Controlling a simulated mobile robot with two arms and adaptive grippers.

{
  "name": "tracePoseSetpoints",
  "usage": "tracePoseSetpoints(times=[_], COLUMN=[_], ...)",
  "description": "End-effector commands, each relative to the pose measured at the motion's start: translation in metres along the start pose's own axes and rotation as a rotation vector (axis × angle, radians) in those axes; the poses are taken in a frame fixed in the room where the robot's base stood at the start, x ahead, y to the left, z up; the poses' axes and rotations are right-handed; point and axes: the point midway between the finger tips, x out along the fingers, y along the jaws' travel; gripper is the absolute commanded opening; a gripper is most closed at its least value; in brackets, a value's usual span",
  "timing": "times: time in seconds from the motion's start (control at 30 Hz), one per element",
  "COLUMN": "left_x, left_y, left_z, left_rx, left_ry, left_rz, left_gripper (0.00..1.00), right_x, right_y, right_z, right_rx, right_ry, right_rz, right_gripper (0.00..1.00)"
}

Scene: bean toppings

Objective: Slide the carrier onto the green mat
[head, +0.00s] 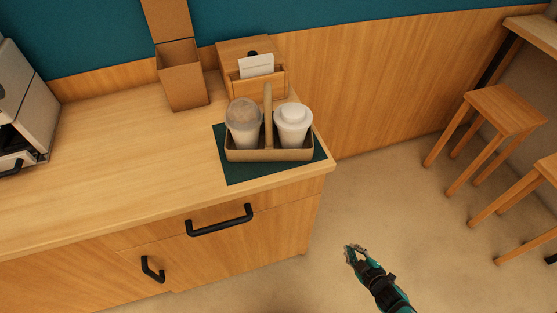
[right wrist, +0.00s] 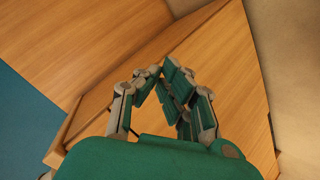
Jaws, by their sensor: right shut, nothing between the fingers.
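The carrier (head: 268,154) is a tan cardboard holder with an upright middle handle. It holds two cups, one with a domed clear lid (head: 243,115) and one with a white lid (head: 293,120). It rests on the dark green mat (head: 240,174) at the counter's right end, with mat showing around its front and sides. My right gripper (head: 352,252) is shut and empty, out over the floor to the lower right of the counter, apart from the carrier. It also shows in the right wrist view (right wrist: 163,72). My left gripper is not in view.
The wooden counter (head: 110,150) has bare space left of the mat. Behind stand an open cardboard box (head: 182,88) and a wooden box with a white card (head: 256,66). A grey machine (head: 25,100) stands at the left. Wooden stools (head: 505,108) are on the right.

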Motion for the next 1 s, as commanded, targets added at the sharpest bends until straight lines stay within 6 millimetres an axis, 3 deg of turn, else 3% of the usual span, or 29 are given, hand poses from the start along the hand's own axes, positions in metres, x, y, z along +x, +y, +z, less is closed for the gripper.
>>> tracePoseSetpoints(times=[0.03,0.1,0.2,0.3,0.4,0.57,1.0], left_x=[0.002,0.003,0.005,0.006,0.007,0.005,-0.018], left_y=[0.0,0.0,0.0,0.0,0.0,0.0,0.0], left_z=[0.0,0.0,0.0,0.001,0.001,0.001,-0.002], left_rx=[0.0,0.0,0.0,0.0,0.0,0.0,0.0], left_ry=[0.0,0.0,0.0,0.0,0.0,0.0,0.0], left_rz=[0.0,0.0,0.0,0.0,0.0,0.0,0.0], left_gripper=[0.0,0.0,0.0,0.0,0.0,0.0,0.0], right_x=[0.003,-0.006,-0.037,-0.071,-0.095,-0.106,-0.056], right_y=[0.037,0.072,0.098,0.102,0.1,0.096,0.08], right_z=[-0.048,-0.116,-0.203,-0.261,-0.291,-0.309,-0.373], right_rx=[-0.133,-0.328,-0.597,-0.811,-0.942,-1.011,-1.003], right_ry=[0.141,0.334,0.583,0.765,0.873,0.927,0.924], right_rz=[0.046,0.099,0.159,0.2,0.221,0.232,0.234], right_gripper=[0.0,0.0,0.0,0.0,0.0,0.0,0.0])
